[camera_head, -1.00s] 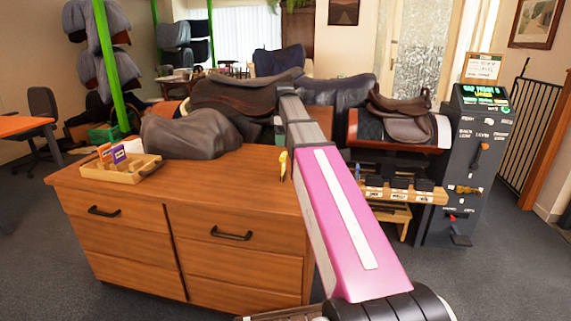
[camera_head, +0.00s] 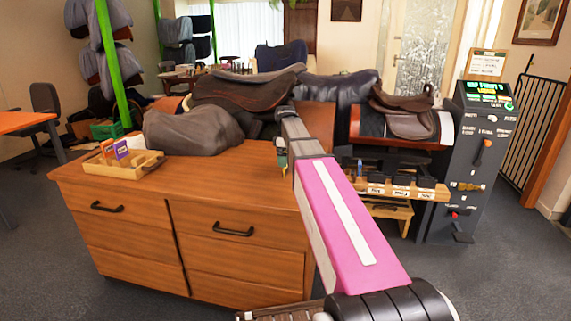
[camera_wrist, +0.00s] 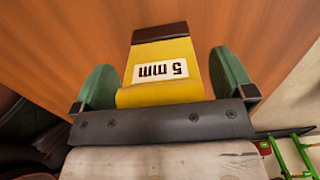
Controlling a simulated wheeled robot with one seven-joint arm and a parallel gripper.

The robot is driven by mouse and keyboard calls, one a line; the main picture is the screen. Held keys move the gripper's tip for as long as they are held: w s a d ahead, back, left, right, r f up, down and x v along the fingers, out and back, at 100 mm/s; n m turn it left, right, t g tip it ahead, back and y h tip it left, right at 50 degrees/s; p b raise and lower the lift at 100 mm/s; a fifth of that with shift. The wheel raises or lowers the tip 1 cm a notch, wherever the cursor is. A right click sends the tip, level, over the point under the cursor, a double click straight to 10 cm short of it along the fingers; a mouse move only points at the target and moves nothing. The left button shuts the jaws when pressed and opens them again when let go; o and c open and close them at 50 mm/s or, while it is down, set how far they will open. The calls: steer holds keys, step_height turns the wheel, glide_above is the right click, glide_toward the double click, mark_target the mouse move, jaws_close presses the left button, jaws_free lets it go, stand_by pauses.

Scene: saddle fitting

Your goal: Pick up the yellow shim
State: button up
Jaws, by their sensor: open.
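The yellow shim (camera_wrist: 165,62), marked "5 mm" with a dark brown far end, shows in the wrist view against the wooden cabinet top. My gripper (camera_wrist: 164,76) is open, with one green finger on each side of the shim and a visible gap on both sides. In the head view my gripper (camera_head: 281,156) is low over the right end of the cabinet top, and the shim there is mostly hidden by it.
The wooden cabinet (camera_head: 120,212) bears a tray (camera_head: 97,169) with orange and purple pieces and a grey covered saddle (camera_head: 190,133). Saddles stand behind. At right are a shelf with labelled bins (camera_head: 430,193) and a control panel (camera_head: 475,150).

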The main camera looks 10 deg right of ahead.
steer(key=shift+f, duration=0.25)
steer(key=c, duration=1)
steer(key=shift+r, duration=0.1)
steer(key=shift+c, duration=0.2)
